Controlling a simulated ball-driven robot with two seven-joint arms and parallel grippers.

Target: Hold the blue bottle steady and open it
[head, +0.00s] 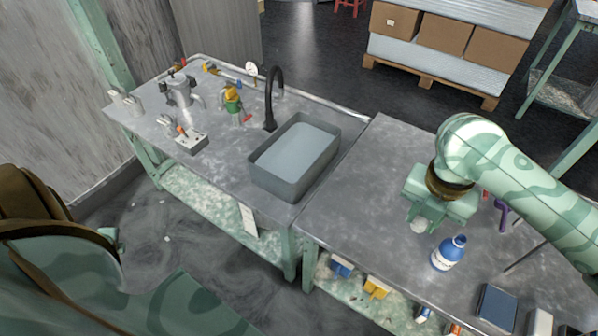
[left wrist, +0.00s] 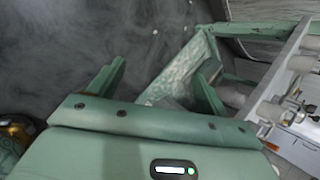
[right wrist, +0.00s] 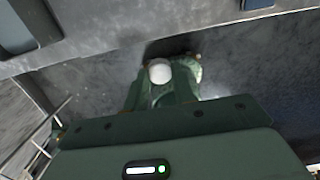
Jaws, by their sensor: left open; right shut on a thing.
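The blue bottle (head: 447,254) stands upright on the grey bench, with a white label and a blue top. My right gripper (head: 420,220) is low over the bench, behind and left of the bottle and apart from it. It is shut on a small white rounded thing (right wrist: 159,71), seen between its fingers in the right wrist view; I cannot tell what this is. My left gripper (left wrist: 157,90) is open and empty, with bare floor and a bench leg beyond it.
A grey basin (head: 262,178) and black tap (head: 272,98) are on the left bench. A dark blue box (head: 495,308) lies near the bottle, and a purple item (head: 503,215) is partly behind my right arm. Bench surface left of the bottle is clear.

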